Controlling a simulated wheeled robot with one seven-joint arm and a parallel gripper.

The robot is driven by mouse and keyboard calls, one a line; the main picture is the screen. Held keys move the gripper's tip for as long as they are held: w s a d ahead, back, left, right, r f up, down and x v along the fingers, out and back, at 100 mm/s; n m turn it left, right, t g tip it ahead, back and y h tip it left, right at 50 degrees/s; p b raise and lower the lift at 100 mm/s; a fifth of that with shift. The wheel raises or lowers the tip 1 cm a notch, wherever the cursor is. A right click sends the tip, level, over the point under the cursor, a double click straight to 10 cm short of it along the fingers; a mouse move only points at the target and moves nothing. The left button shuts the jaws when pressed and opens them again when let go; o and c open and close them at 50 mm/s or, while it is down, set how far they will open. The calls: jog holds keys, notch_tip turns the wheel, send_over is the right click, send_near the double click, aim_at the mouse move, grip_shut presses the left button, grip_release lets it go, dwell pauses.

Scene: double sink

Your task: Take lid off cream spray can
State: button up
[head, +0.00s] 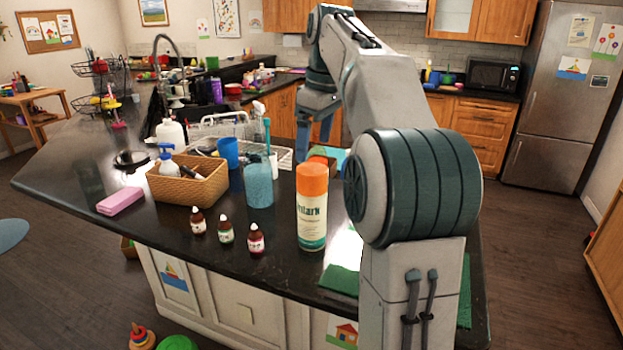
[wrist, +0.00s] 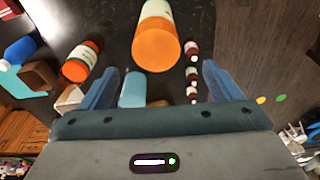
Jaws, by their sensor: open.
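The cream spray can (head: 311,228) stands upright near the front edge of the dark counter, with a white and teal label. Its orange lid (head: 312,179) is on top. In the wrist view the lid (wrist: 156,48) faces the camera at top centre, with the white can body (wrist: 157,9) behind it. My gripper (head: 314,135) is above the counter, behind the can in the head view, fingers pointing down. In the wrist view my gripper (wrist: 160,85) is open and empty, its blue fingers apart, with the lid beyond the fingertips and not touched.
Several small dropper bottles (head: 226,228) stand left of the can, near a teal tumbler (head: 258,190) and a wicker basket (head: 190,187). An orange-and-white container (wrist: 82,62) lies left in the wrist view. A green mat (head: 341,279) is right of the can.

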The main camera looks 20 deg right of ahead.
aim_at(313, 169)
jog(key=shift+w+a+f, duration=0.1)
jog(key=shift+w+f, duration=0.05)
jog(key=shift+f, duration=1.25)
jog(key=shift+w+d+f, duration=0.1)
jog(key=shift+w+f, duration=0.05)
jog(key=shift+f, duration=1.3)
jog(key=shift+w+a+f, duration=0.1)
jog(key=shift+w+f, duration=0.05)
jog(key=shift+f, duration=1.25)
jog(key=c, duration=1)
